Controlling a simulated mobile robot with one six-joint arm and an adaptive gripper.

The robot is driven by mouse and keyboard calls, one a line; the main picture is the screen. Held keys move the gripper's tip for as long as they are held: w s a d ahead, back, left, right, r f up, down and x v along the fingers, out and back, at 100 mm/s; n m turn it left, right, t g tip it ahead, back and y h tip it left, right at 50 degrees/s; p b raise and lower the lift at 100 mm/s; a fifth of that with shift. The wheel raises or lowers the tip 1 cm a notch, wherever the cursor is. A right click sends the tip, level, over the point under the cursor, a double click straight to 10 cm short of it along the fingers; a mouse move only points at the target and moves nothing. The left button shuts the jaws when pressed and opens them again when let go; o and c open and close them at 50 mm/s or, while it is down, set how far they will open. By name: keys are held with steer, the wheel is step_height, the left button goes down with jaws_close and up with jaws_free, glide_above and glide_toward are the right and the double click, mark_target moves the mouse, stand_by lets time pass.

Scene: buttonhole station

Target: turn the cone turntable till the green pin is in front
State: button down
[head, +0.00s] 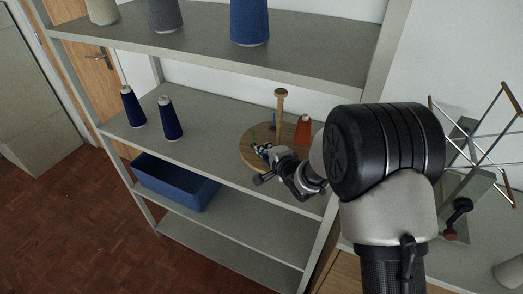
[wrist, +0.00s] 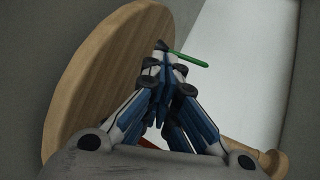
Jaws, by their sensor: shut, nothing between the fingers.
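The cone turntable (head: 247,152) is a round wooden disc on the middle shelf; it also fills the left of the wrist view (wrist: 80,85). The green pin (wrist: 188,60) stands out from the disc just beyond my fingertips, and shows small in the head view (head: 253,137). My gripper (wrist: 161,46) is shut and empty, its tips close to the disc and the pin; I cannot tell whether they touch. In the head view my gripper (head: 262,157) is over the disc's front part. A wooden knobbed post (head: 281,103) and an orange-red cone (head: 303,130) stand on the right side.
Two dark blue cones (head: 170,118) stand left on the same shelf (head: 205,128). A blue bin (head: 175,182) sits below. Larger cones (head: 249,22) stand on the shelf above. A shelf upright (head: 335,215) and a thin-armed winder (head: 480,150) are on the right.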

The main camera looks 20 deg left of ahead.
steer(key=shift+b+x, duration=0.3)
steer(key=shift+x, duration=1.15)
steer(key=shift+w+a+r+p, duration=0.2)
steer(key=shift+w+a+p, duration=0.05)
steer(key=shift+p, duration=0.45)
steer(key=shift+w+a+f, duration=0.1)
steer(key=shift+f, duration=0.05)
